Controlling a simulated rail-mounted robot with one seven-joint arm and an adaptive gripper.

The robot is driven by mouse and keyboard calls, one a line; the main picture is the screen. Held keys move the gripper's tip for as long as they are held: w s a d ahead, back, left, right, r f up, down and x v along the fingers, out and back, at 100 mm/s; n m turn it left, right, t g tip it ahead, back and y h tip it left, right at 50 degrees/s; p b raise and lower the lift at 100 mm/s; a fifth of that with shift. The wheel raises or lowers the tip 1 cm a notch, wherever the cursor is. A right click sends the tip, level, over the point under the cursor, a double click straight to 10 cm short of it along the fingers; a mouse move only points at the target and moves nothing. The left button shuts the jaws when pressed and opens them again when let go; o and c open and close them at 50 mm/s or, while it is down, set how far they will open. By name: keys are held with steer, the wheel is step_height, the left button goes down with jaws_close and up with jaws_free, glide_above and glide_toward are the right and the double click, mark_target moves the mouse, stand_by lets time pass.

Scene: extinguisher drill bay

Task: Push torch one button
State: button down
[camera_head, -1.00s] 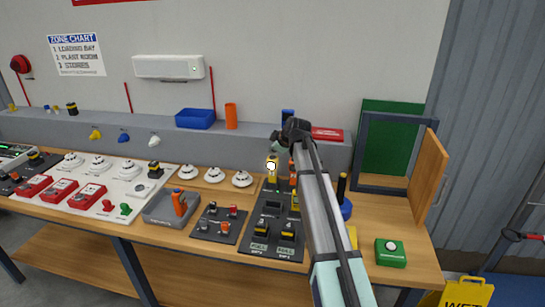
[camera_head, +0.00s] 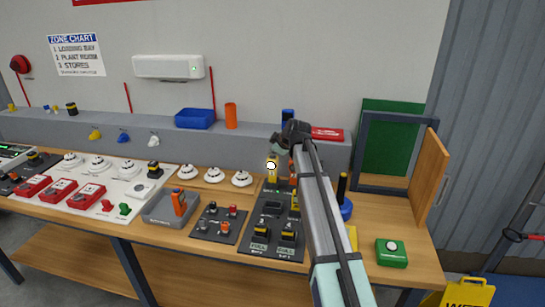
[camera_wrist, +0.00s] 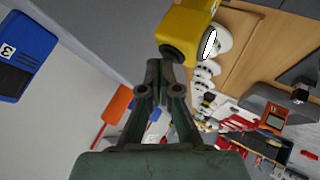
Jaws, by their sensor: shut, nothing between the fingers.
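The yellow torch (camera_head: 271,172) stands upright at the back of the dark panel, its round white lens facing forward. In the wrist view the yellow torch (camera_wrist: 188,28) fills the top middle, with a dark round button (camera_wrist: 172,53) on its near side. My gripper (camera_wrist: 165,70) is shut and empty, its fingertips close to the button; I cannot tell if they touch it. In the head view my gripper (camera_head: 280,143) is just above and behind the torch, partly hidden by my wrist. The torch's button is hidden in the head view.
A blue unit marked 3 (camera_wrist: 26,55) is left in the wrist view. An orange cylinder (camera_head: 231,116) and blue bin (camera_head: 195,118) stand on the back ledge. White detectors (camera_head: 242,179) line the bench to the left. An open wooden door (camera_head: 428,178) stands right.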

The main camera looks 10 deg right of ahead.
mark_target(273, 157)
stand_by(0.3)
steer(key=shift+r, duration=0.45)
steer(key=shift+r, duration=0.1)
steer(key=shift+r+p, duration=1.05)
steer(key=shift+r, duration=1.9)
